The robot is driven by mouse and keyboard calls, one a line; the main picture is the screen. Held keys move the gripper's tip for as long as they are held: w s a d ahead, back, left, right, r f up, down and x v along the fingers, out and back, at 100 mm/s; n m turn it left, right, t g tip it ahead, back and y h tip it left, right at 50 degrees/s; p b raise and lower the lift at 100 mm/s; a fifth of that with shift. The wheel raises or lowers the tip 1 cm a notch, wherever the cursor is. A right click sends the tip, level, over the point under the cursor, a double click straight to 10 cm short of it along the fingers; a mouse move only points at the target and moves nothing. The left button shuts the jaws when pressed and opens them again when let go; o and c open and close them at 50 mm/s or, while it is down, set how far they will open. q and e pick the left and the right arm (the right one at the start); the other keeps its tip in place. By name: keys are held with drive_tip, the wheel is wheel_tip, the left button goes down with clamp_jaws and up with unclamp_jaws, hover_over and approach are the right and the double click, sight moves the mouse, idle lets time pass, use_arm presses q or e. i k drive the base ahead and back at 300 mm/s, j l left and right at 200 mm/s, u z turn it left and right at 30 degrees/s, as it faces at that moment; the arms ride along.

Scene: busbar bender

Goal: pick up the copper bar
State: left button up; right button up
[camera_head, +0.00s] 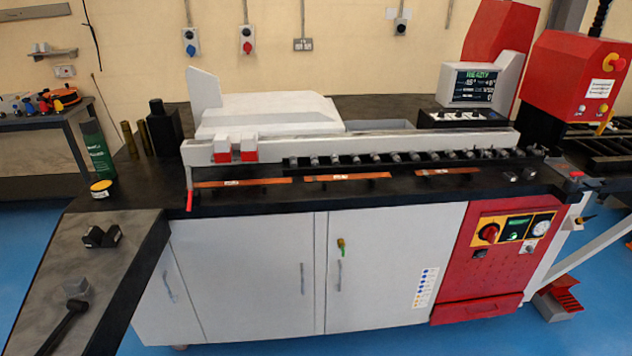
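Three flat copper bars lie in a row along the black ledge at the front of the bending machine: a left copper bar (270,181), a middle copper bar (343,177) and a shorter-looking right copper bar (447,171). Each carries a small pale label. I cannot tell which of them the task means. They lie lengthwise, below a long rail with a row of grey rollers or knobs (400,156). Neither of my grippers is in view.
White cabinet doors (250,275) and a red control panel (492,255) stand below the ledge. A side bench (110,280) at left holds a mallet (66,322) and dark blocks (102,236). A red lever (189,200) hangs at the ledge's left end. Blue floor shows at right.

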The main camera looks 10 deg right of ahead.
sight(346, 176)
drive_tip(key=i+l+u, duration=0.1)
drive_tip(key=u, duration=0.25)
drive_tip(key=l+u, duration=0.6)
drive_tip(key=u, duration=0.15)
drive_tip(key=i, duration=0.05)
